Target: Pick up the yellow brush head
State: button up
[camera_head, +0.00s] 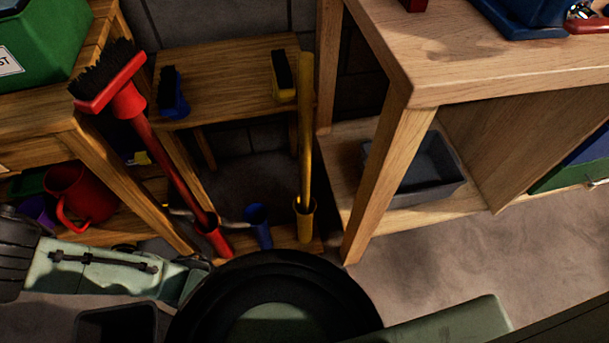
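The yellow brush head (289,95) rests on the right end of a small wooden stand (225,80), its black bristles showing. A yellow handle (305,140) stands upright just to its right, its lower end in a yellow cup (304,222). From this angle I cannot tell whether the head and handle touch. A blue brush head (178,106) with black bristles sits at the left end of the same stand. My gripper cannot be made out; only pale green and black parts of my own body show along the bottom.
A red brush (100,92) leans left from a red cup (215,241). A blue cup (260,230) stands between the red and yellow cups. Wooden tables flank the stand: a green box (45,45) tops the left one, and a grey tray (430,170) sits on the right one's lower shelf.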

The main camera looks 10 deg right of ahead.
aim_at(284, 89)
jog(key=i+l+u, duration=0.1)
jog(key=l+u, duration=0.25)
jog(key=l, duration=0.25)
jog(key=l+u, duration=0.35)
jog(key=l, duration=0.55)
jog(key=i+l, duration=0.15)
jog(key=l, duration=0.15)
